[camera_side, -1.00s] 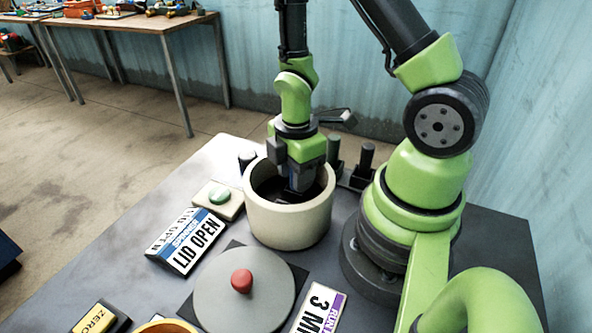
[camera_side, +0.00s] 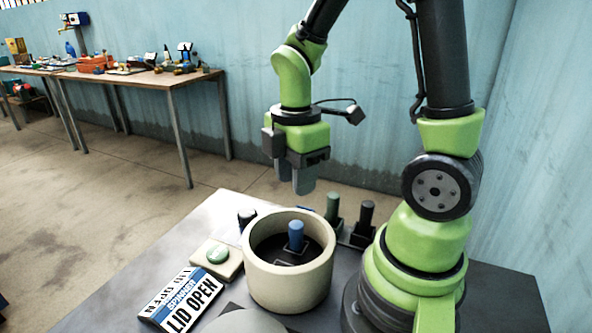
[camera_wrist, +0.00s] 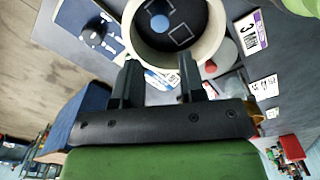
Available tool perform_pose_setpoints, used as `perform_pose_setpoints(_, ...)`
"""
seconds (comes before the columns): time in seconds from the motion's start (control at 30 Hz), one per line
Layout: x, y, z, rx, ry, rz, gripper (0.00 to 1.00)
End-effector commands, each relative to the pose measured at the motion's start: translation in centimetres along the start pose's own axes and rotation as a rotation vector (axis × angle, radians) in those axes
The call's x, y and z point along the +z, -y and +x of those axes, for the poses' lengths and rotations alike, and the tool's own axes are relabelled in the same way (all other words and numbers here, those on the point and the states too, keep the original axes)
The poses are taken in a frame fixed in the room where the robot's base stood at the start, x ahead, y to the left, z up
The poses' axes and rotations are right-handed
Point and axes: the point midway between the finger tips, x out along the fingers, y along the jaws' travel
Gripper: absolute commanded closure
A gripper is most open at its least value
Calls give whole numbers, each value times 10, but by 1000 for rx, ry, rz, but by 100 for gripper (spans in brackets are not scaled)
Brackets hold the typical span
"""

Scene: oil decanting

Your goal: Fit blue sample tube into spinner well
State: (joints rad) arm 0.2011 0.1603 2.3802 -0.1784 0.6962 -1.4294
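The blue sample tube (camera_side: 296,236) stands upright inside the cream round spinner (camera_side: 290,292), on its dark inner floor. In the wrist view it shows from above as a blue disc (camera_wrist: 160,23) near square outlines in the dark spinner interior. Its lower end is hidden, so I cannot tell how deep it sits. My gripper (camera_side: 293,180) is above the spinner, clear of the tube and rim. In the wrist view its two fingers (camera_wrist: 161,82) are apart with nothing between them.
A green-capped tube (camera_side: 333,207) and a black-capped tube (camera_side: 366,213) stand in holders behind the spinner. The grey lid (camera_side: 246,322) with a red knob (camera_wrist: 211,67) lies in front.

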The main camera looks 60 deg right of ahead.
Motion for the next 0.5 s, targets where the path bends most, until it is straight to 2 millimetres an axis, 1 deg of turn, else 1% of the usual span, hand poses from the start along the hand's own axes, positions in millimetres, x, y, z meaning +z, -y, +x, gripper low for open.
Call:
perform_pose_setpoints(0.07,-1,0,-6,11,-5,18,63)
perform_pose_setpoints(0.17,-6,3,-21,55,-38,130,63)
perform_pose_setpoints(0.27,-14,12,-46,126,-122,357,63)
perform_pose_setpoints(0.33,-20,21,-66,167,-213,552,63)
perform_pose_setpoints(0.4,-24,33,-85,185,-319,747,63)
perform_pose_setpoints(0.5,-29,50,-106,169,-470,992,63)
